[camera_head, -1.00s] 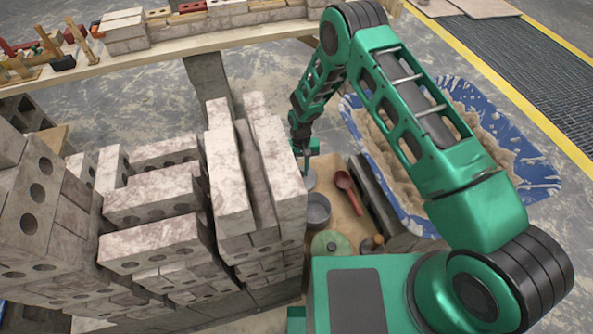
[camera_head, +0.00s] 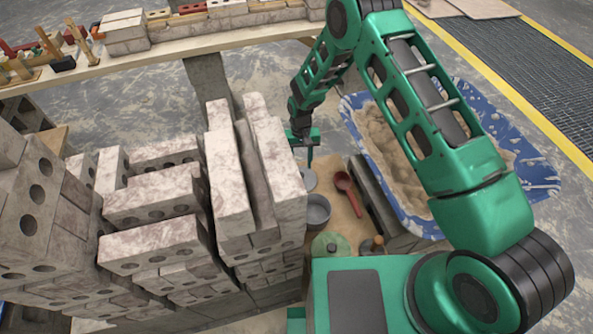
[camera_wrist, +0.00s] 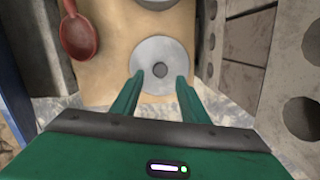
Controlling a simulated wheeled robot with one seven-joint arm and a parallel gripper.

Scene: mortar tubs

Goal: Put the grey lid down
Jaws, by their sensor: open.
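The grey lid (camera_head: 309,180) lies flat on a tan board (camera_head: 342,222), behind the grey pot (camera_head: 317,208). In the wrist view the lid (camera_wrist: 160,52) is a pale disc with a dark round knob (camera_wrist: 160,70) at its middle. My gripper (camera_head: 309,162) is above the lid. In the wrist view its two green fingers (camera_wrist: 160,78) are spread, one to each side of the knob and apart from it. Nothing is held. The lid's near edge is partly covered by the fingers in the wrist view.
A red ladle (camera_head: 345,183) lies right of the lid. A green lid (camera_head: 330,245) is nearer on the board. Stacked grey bricks (camera_head: 228,185) stand close on the left. A blue tub of mortar (camera_head: 352,103) lies to the right. A plank with tools crosses the back.

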